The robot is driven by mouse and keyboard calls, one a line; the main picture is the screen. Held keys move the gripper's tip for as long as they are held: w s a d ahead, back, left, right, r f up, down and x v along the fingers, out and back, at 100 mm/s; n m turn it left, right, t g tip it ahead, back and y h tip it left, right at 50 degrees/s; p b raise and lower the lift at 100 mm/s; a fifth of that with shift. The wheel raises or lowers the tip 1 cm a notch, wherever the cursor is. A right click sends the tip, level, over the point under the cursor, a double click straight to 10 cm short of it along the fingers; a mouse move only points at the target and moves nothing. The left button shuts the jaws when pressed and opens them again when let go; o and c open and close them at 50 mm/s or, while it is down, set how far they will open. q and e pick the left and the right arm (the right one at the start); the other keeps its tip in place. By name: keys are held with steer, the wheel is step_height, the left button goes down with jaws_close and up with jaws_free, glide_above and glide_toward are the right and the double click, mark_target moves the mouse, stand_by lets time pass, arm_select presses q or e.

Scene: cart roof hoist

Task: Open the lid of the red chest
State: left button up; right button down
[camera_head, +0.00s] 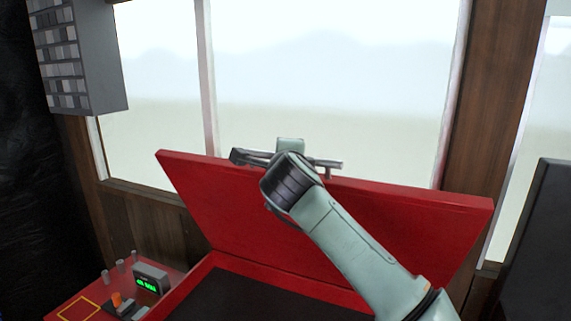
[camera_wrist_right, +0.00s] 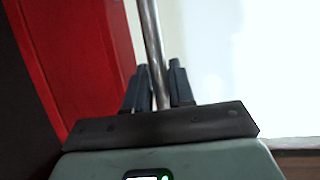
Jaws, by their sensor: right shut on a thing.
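The red chest (camera_head: 196,279) is at the bottom of the head view, with its dark interior showing. Its red lid (camera_head: 400,215) stands raised and tilted at the back of the chest, in front of the window. The lid also shows as a red panel at the left of the right wrist view (camera_wrist_right: 85,60). My right arm reaches across the lid to its upper edge. In the wrist view my right gripper (camera_wrist_right: 160,80) is shut on a metal handle bar (camera_wrist_right: 150,30), one finger on each side. My wrist hides part of the lid edge. My left gripper is not in view.
A red side panel (camera_head: 62,300) with a green-lit display (camera_head: 147,283), an orange-topped control and small posts is at the lower left. A grey cabinet (camera_head: 95,60) hangs at the upper left. A dark panel (camera_head: 535,245) stands at the right. A window (camera_head: 330,70) lies behind the lid.

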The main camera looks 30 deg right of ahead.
steer(key=shift+d, duration=0.2)
steer(key=c, duration=1.1)
jaws_free()
steer(key=shift+w, duration=0.1)
steer(key=shift+o, duration=0.2)
steer(key=shift+s+a, duration=0.3)
steer(key=shift+s, duration=0.05)
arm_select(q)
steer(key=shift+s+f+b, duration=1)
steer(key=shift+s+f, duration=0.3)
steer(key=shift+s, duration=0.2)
arm_select(e)
steer(key=v, duration=1.2)
steer(key=shift+s+r, duration=0.15)
steer(key=shift+s, duration=0.2)
